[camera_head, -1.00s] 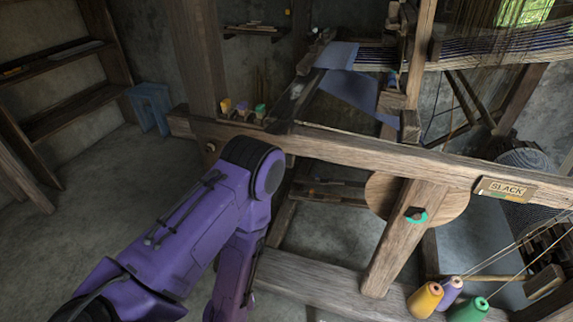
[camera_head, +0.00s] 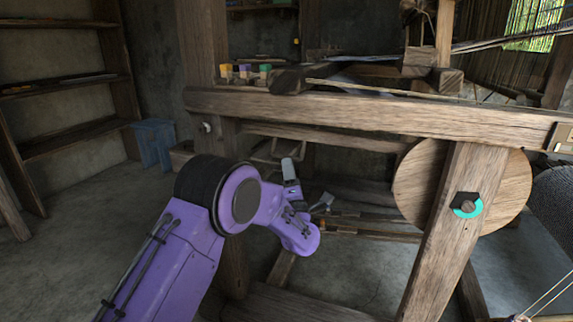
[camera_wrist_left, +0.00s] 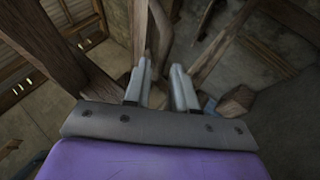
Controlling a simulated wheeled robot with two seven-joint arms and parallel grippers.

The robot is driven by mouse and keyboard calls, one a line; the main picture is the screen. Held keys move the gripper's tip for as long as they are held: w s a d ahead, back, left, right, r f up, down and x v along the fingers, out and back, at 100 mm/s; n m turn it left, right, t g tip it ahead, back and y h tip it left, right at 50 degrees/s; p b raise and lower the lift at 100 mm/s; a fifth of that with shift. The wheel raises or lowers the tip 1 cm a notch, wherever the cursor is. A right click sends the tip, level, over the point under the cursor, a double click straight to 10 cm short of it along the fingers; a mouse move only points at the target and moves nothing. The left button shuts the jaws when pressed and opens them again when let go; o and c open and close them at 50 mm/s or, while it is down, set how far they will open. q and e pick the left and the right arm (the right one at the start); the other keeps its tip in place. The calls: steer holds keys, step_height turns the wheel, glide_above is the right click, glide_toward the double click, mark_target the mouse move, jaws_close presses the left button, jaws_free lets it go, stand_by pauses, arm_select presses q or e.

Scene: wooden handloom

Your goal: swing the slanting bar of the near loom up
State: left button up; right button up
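The near loom's long top rail (camera_head: 360,113) runs across the head view. Below it, a slanting wooden bar (camera_head: 432,245) leans from upper right to lower left, in front of a round wooden disc (camera_head: 412,185). A dark bolt with a teal ring (camera_head: 467,205) sits on the bar. My left gripper (camera_head: 307,186) is under the rail, left of the bar and apart from it. In the left wrist view its two fingers (camera_wrist_left: 160,68) are separated, with nothing clearly held between them. My right gripper is in neither view.
A loom post (camera_head: 232,250) stands behind my left arm, and a low beam (camera_head: 300,305) runs along the floor.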

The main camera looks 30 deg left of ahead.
arm_select(q)
steer(key=x, duration=0.4)
steer(key=shift+w+a+r+b, duration=0.1)
steer(key=shift+w+a+b, duration=0.05)
steer(key=shift+w+b, duration=0.15)
jaws_close()
steer(key=r+p, duration=0.1)
steer(key=r+n+g+p, duration=0.1)
steer(key=r+n+p, duration=0.1)
steer(key=shift+d+r+g+y, duration=0.15)
steer(key=shift+d+g+y, duration=0.15)
steer(key=shift+d, duration=0.1)
jaws_free()
steer(key=shift+w, duration=0.1)
